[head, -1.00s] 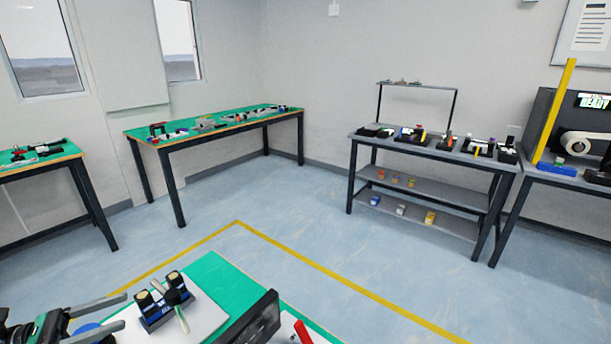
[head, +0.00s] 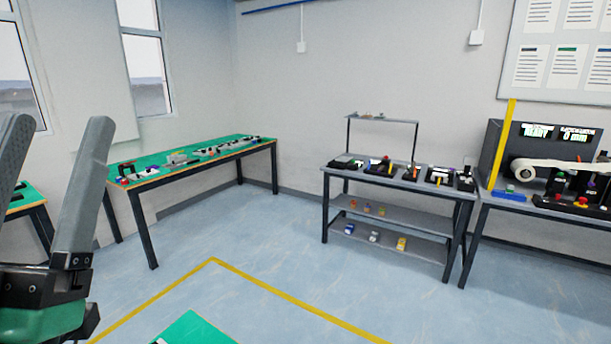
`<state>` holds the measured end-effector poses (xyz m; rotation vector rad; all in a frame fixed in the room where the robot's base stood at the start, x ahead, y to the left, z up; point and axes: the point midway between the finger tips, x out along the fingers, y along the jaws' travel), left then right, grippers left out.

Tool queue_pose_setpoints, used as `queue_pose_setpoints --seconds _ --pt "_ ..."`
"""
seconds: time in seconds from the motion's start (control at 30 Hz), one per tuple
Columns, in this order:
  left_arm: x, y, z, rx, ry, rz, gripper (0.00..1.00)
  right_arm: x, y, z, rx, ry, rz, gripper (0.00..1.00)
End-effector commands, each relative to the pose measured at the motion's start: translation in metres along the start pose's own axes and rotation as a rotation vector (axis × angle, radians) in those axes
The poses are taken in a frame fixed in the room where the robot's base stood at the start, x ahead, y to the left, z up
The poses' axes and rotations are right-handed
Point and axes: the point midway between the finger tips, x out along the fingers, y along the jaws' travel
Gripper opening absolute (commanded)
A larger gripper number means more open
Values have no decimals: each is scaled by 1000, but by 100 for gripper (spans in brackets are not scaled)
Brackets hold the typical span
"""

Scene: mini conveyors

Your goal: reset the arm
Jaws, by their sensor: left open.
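My left gripper (head: 55,185) is large and close at the left edge of the head view. Its two grey fingers point up and stand apart, with nothing between them. Its green and black body shows below the fingers. It is in the air, in front of the far green table and touching nothing that I can see. My right gripper does not show.
A green-topped table (head: 200,158) with small parts stands by the back wall. A grey shelf bench (head: 395,180) with black trays stands right of it. A conveyor bench (head: 540,207) is at the far right. The near green worktop (head: 195,330) barely shows. The blue floor between is clear.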

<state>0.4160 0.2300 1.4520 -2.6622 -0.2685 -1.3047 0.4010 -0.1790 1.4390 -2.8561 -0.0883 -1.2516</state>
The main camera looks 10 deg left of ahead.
Motion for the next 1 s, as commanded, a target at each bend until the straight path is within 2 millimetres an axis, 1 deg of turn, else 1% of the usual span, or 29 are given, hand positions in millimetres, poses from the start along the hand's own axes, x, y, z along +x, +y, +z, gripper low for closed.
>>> queue_pose_setpoints --seconds 0.03,0.07,0.1,0.13,0.27,0.37,0.47,0.5,0.57,0.6,0.67,0.7,0.8,0.9,1.0 --pt "-2 24 -18 -143 -29 70 69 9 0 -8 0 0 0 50" --pt "-8 40 -26 -228 -55 117 69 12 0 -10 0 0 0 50" --pt "-5 51 -37 -299 -82 160 69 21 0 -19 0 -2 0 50" --pt "12 46 -45 -283 -82 148 69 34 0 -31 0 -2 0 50" --pt "52 41 -73 -275 -83 144 69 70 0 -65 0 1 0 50" --pt "85 38 -98 -273 -83 143 69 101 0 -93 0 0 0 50" --pt "123 35 -127 -271 -83 142 69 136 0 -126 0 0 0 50" --pt "139 33 -139 -271 -83 142 69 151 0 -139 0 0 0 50" --pt "163 31 -157 -270 -83 141 69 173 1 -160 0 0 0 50" --pt "179 30 -169 -270 -83 141 69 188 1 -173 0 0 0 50" --pt "202 28 -186 -269 -83 141 69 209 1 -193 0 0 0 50" --pt "218 26 -198 -269 -83 141 69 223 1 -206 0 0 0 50" --pt "252 23 -224 -269 -83 140 69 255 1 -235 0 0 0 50" --pt "276 21 -242 -268 -83 140 69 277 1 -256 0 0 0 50" --pt "287 20 -251 -268 -83 140 69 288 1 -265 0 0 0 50"
